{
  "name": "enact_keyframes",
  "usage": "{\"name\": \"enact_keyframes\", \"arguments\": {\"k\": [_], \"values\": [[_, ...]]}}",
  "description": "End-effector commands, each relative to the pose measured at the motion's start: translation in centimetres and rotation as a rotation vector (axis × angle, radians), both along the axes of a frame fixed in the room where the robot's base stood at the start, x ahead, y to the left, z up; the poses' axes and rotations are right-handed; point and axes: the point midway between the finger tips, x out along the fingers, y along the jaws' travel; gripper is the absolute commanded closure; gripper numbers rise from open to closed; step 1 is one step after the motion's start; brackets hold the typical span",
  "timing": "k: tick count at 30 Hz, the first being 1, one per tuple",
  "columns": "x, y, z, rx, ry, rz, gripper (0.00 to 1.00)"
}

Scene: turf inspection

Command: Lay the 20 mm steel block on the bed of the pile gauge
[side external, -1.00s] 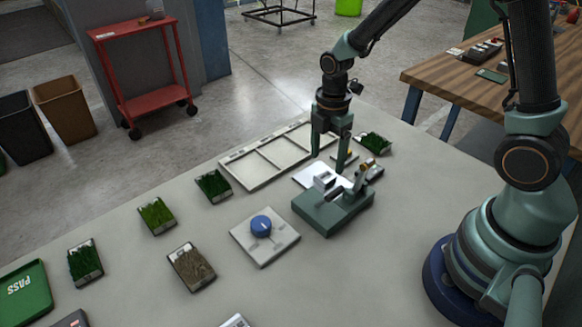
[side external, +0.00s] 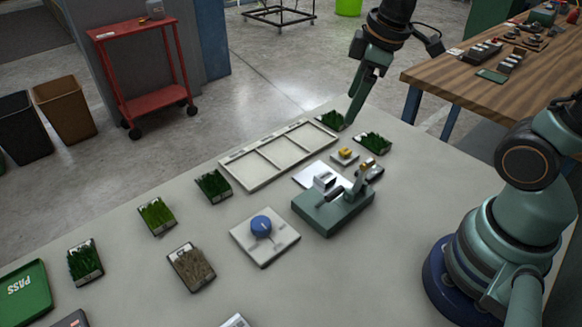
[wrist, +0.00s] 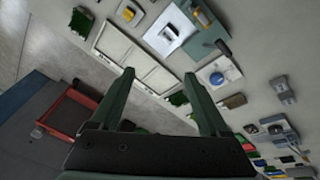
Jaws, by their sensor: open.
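The pile gauge (side external: 333,212) is a green base with a lever arm, right of the table's middle; it also shows in the wrist view (wrist: 205,45). A small silver block-like piece (side external: 324,181), perhaps the steel block, stands at the gauge's back-left edge. A yellow piece (side external: 346,152) sits on a small pale plate behind the sheet. My gripper (side external: 352,120) is open and empty near the far turf sample, away from the gauge. Both fingers show in the wrist view (wrist: 160,74).
A pale divided tray (side external: 236,160) lies behind the sheet. Turf samples lie around, including two at the far end (side external: 332,120) (side external: 373,143). A plate with a blue knob (side external: 261,225) stands left of the gauge. A green PASS tray (side external: 24,292) lies far left.

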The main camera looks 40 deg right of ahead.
Motion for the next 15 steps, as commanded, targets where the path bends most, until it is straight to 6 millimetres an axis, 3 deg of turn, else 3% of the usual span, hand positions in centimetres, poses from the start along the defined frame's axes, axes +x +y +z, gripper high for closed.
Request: {"name": "enact_keyframes", "arguments": {"k": [6, 15], "values": [[-2.6, -0.3, 2.4, 0.152, -0.139, -0.406, 0.21], [-3.6, -0.4, 2.9, 0.244, -0.191, -0.596, 0.21]]}}
